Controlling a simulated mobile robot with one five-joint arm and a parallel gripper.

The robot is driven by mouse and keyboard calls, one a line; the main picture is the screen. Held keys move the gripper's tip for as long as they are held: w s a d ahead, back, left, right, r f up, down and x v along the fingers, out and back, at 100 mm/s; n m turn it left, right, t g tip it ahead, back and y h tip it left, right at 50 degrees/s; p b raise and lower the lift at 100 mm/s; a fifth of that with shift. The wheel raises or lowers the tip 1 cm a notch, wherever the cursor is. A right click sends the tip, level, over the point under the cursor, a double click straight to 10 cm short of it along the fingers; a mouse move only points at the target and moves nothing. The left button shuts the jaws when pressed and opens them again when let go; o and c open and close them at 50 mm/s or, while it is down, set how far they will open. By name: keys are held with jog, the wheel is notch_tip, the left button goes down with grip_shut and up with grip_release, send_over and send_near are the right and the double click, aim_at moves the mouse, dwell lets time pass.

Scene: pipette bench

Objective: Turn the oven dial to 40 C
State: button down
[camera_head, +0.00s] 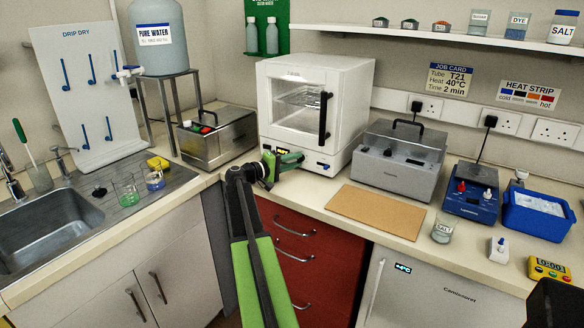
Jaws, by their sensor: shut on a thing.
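The white oven (345,90) stands on the bench at the back, with its glass door shut and a black handle (324,116) on the door's right. My gripper (292,160) is at the lower front panel of the oven, shut on the oven dial, which the green jaws mostly hide. A small lit display (284,153) shows just behind the jaws; its digits are too small to read. A blue spot (323,167) is on the panel to the right. The job card (449,80) on the wall reads Tube T21, Heat 40°C, Time 2 min.
A steel bath (215,138) stands left of the oven and a grey lidded unit (398,160) stands right of it. A brown board (377,211) lies in front of the grey unit. Red drawers (300,250) are below the bench edge.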

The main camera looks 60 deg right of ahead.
jog(key=shift+d+n+b, duration=0.1)
jog(key=shift+n+b, duration=0.25)
jog(key=shift+n, duration=0.15)
jog(key=shift+h, duration=0.3)
jog(key=c, duration=1.1)
grip_release()
jog(key=shift+s, duration=0.1)
jog(key=shift+c, duration=0.2)
jog(key=v, duration=1.7)
jog(key=shift+w, duration=0.25)
